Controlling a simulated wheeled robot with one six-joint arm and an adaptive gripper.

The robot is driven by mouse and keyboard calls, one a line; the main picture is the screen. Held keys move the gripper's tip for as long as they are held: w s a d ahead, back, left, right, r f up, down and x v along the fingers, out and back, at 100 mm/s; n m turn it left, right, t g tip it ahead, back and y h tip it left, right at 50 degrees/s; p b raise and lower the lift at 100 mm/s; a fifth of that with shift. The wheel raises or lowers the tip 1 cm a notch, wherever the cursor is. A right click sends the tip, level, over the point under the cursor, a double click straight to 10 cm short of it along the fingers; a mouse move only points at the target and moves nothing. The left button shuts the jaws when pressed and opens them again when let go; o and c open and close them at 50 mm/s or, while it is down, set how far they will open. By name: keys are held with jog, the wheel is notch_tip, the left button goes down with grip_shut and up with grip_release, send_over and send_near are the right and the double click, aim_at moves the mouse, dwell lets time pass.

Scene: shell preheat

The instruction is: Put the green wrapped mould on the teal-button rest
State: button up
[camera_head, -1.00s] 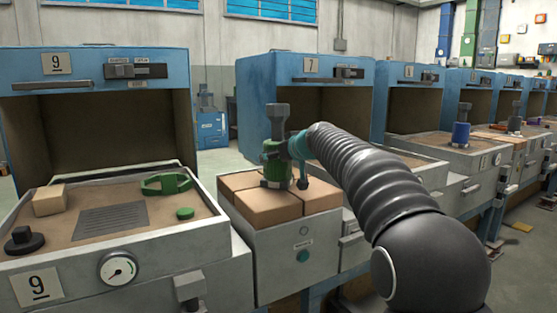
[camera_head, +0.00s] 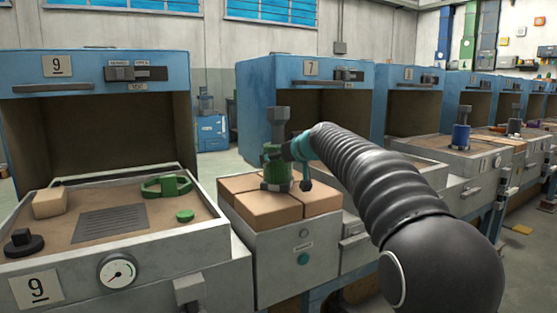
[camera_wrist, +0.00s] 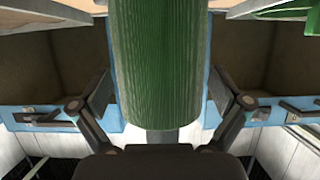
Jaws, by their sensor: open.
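The green wrapped mould (camera_head: 274,164) is a ribbed green cylinder with a grey neck on top. It stands upright on the tan block top of the teal-button rest (camera_head: 268,206), near the middle where the blocks meet. The teal button (camera_head: 302,259) is on the rest's grey front. My gripper (camera_head: 291,150) is at the mould's right side, fingers open. In the wrist view the mould (camera_wrist: 155,65) fills the space between the spread fingers of my gripper (camera_wrist: 160,95), with a gap showing on each side. The mould's underside is hidden.
On the left, station 9's tray (camera_head: 150,243) holds a tan block (camera_head: 49,203), a green ring-shaped piece (camera_head: 166,187), a green disc (camera_head: 185,215) and a black knob (camera_head: 23,243). A blue hooded oven (camera_head: 263,100) marked 7 stands behind the rest. More stations line the right.

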jog(key=b+v, duration=0.1)
jog(key=v, duration=0.9)
jog(key=shift+s+d, duration=0.2)
jog(key=shift+s, duration=0.05)
jog(key=shift+r, duration=0.1)
jog(key=s+d+f+m+g+h, duration=0.2)
jog(key=s+d+f, duration=0.3)
jog(key=s+f, duration=0.4)
jog(key=s+d+f+m+g+h, duration=0.1)
jog(key=s+d+f, duration=0.5)
jog(key=s, duration=1.2)
jog(key=s+d+f+m+g+h, duration=0.2)
jog(key=s+d+f+m+h, duration=0.1)
jog(key=s+f, duration=1)
jog(key=s+d+h, duration=0.1)
jog(key=d, duration=0.1)
jog(key=shift+s+d+m+g+h, duration=0.3)
jog(key=shift+m, duration=0.1)
notch_tip(320, 180, up, 8)
jog(key=p, duration=0.7)
jog(key=shift+p, duration=0.4)
